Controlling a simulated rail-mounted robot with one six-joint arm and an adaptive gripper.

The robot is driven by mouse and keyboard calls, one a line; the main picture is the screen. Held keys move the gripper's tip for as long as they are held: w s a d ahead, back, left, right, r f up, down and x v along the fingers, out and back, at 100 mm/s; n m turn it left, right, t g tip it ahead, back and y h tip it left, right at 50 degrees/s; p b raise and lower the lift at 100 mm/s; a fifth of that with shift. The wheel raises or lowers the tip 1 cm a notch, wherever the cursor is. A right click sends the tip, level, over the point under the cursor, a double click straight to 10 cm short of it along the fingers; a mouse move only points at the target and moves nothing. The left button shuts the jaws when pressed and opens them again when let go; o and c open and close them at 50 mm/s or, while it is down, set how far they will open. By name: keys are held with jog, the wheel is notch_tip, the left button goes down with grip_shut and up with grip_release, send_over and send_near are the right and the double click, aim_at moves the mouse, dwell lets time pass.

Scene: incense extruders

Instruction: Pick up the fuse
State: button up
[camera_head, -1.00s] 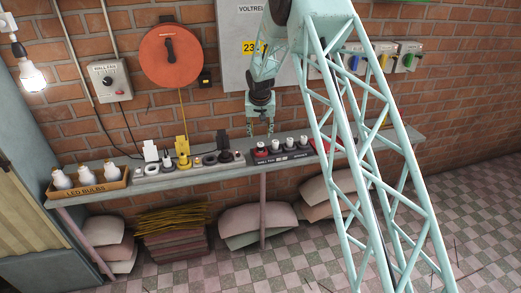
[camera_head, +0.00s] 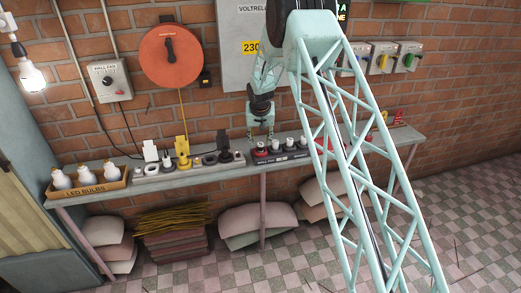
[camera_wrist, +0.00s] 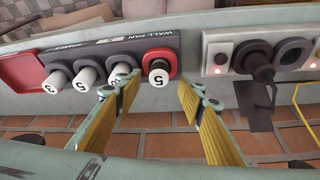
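A dark fuse block (camera_wrist: 117,50) marked "WALL FAN" lies on the shelf. It also shows in the head view (camera_head: 292,156). Several white fuses stand in the block, including one beside the red socket (camera_wrist: 121,73) and an outer one marked 3 (camera_wrist: 56,84). My gripper (camera_wrist: 155,92) is open and empty, its yellow-padded fingers spread on either side of the red-socket fuse's line. It shows no contact.
A power strip (camera_head: 190,168) with several plugs stands left of the block, and a box of LED bulbs (camera_head: 88,188) further left. A red tray (camera_wrist: 22,70) adjoins the block's other end. The brick wall (camera_head: 210,120) is close behind the shelf (camera_head: 220,174).

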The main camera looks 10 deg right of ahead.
aim_at(260, 144)
jog(key=shift+f, duration=0.1)
jog(key=shift+x, duration=2.5)
jog(key=shift+d, duration=0.1)
jog(key=shift+c, duration=0.3)
jog(key=c, duration=0.9)
